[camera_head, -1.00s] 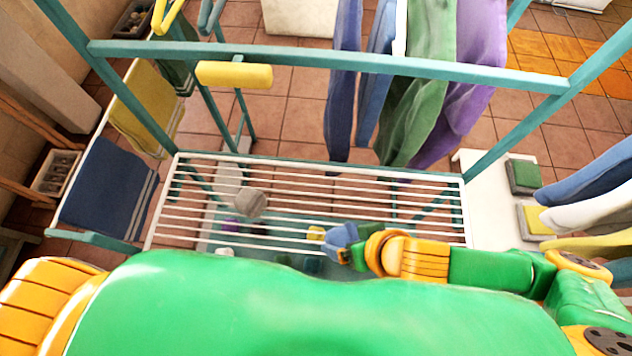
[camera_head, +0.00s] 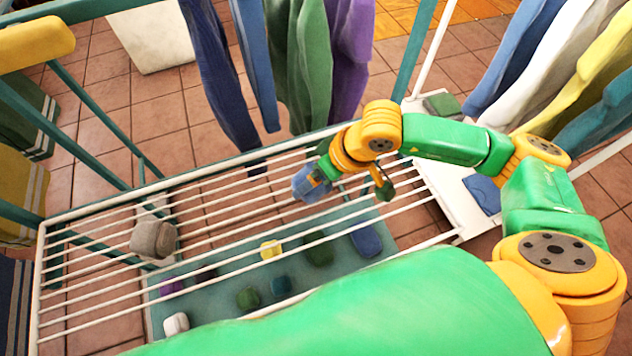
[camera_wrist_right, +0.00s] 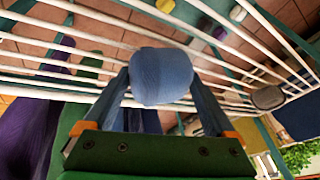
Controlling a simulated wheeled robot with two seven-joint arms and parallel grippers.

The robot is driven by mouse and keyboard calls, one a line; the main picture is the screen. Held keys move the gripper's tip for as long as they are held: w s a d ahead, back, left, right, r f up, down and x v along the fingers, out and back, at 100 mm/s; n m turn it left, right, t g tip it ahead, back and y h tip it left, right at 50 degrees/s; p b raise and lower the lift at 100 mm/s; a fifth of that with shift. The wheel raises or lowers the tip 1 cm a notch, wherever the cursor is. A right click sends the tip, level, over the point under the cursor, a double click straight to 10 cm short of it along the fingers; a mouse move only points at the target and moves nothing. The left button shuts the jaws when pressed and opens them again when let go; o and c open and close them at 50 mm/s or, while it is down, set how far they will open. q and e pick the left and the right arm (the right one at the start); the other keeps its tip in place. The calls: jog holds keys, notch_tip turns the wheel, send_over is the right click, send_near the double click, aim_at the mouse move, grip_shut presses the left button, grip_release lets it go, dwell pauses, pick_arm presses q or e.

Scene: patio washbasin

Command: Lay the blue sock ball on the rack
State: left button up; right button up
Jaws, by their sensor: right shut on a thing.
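The blue sock ball (camera_head: 308,186) is held in my right gripper (camera_head: 318,176), over the right part of the white wire rack (camera_head: 215,220). In the right wrist view the blue sock ball (camera_wrist_right: 162,76) sits between the two fingers (camera_wrist_right: 165,98), with the rack bars (camera_wrist_right: 60,62) close behind it. I cannot tell whether the ball touches the bars. A grey sock ball (camera_head: 153,239) rests on the left part of the rack. My left gripper is not in view.
Below the rack, several small coloured items, including a yellow one (camera_head: 271,249) and a white one (camera_head: 176,323), lie on a teal surface (camera_head: 220,285). Blue, green and purple cloths (camera_head: 300,65) hang behind the rack. The rack's middle is clear.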

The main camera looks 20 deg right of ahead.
jog(key=shift+f, duration=0.2)
jog(key=shift+f, duration=0.15)
jog(key=o, duration=1)
jog(key=shift+r, duration=0.2)
jog(key=b+v, duration=0.1)
jog(key=v, duration=1.1)
